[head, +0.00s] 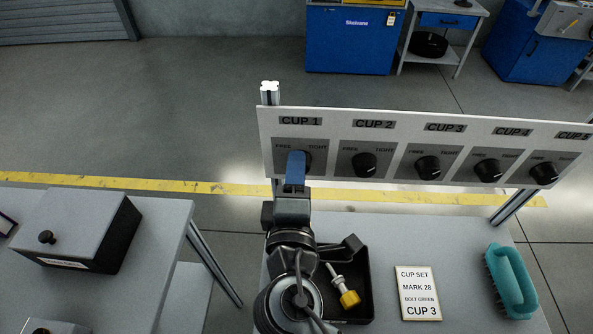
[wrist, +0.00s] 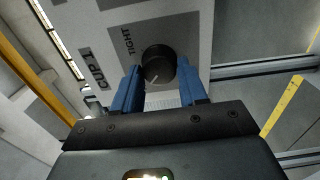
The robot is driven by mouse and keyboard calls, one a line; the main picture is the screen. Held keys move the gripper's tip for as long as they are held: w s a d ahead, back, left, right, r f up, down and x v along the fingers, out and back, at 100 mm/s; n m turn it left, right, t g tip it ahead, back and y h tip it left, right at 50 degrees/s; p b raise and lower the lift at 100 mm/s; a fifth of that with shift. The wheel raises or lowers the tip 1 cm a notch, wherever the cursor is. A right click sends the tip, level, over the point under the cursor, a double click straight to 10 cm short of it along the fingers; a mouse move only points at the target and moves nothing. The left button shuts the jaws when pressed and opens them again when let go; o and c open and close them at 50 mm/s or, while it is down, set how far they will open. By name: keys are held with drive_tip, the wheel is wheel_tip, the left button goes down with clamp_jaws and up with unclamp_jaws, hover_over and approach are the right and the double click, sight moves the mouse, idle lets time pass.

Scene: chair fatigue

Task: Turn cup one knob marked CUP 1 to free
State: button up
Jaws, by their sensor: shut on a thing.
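The black CUP 1 knob (head: 308,160) is on the left end of the white panel (head: 343,134), under its CUP 1 label. FREE is printed to its left and TIGHT to its right. My gripper (head: 296,162) has blue fingers at this knob and hides part of it. In the wrist view the knob (wrist: 158,62) sits between the fingertips of my gripper (wrist: 160,82), which is shut on it. The knob's white mark points to the lower left there, away from the TIGHT word. The FREE word is hidden in that view.
More knobs, CUP 2 (head: 364,164), CUP 3 (head: 428,167) and others, run rightward along the panel. Below are a black tray (head: 362,309) with a yellow-ended part (head: 348,298), a CUP SET card (head: 417,293) and a teal brush (head: 512,282). A grey box (head: 88,232) stands left.

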drive_tip(key=o, duration=1)
drive_tip(key=shift+s, duration=0.1)
drive_tip(key=s+b, duration=0.1)
drive_tip(key=s, duration=0.6)
drive_tip(key=shift+s+a, duration=0.15)
drive_tip(key=shift+s, duration=0.2)
